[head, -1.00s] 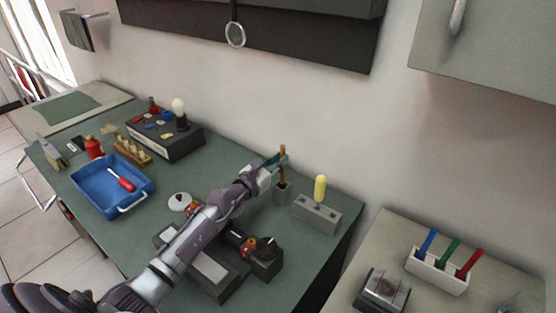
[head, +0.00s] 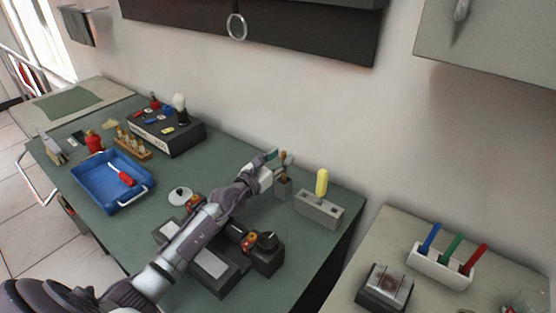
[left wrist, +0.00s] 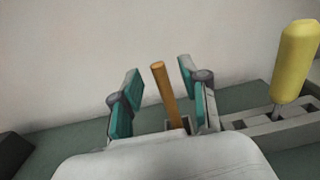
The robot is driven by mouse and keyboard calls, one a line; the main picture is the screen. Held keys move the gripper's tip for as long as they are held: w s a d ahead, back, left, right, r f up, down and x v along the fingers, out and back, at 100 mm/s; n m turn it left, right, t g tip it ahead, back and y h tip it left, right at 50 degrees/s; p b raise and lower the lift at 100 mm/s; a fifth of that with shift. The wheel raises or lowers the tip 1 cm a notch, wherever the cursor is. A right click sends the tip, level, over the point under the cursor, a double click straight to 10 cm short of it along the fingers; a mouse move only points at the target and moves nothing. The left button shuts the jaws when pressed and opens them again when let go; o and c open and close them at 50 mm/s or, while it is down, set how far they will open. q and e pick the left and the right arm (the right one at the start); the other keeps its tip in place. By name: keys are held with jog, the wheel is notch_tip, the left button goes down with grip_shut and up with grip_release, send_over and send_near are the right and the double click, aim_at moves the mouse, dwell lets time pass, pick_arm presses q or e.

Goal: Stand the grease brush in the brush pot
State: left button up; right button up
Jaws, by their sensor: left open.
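The grease brush (left wrist: 166,94) shows as an orange-brown wooden handle, standing with a slight tilt. Its lower end is inside the brush pot (head: 283,188), a small grey square holder near the bench's back edge. The pot's rim also shows in the left wrist view (left wrist: 178,126). My left gripper (head: 280,157) is open above the pot, with its teal-padded fingers (left wrist: 160,78) on either side of the handle and gaps on both sides. The bristle end is hidden. My right gripper is not in view.
A grey block (head: 319,210) holding a yellow-handled tool (head: 321,183) stands just right of the pot. A dark machine (head: 222,268) lies under my left arm. A blue tray (head: 97,192) and a dark box (head: 165,136) are farther left. The wall is close behind.

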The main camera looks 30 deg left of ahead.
pick_arm(q)
jog(key=s+a, duration=0.1)
jog(key=s, duration=1.1)
jog(key=shift+a, duration=0.4)
jog(key=shift+w, duration=0.1)
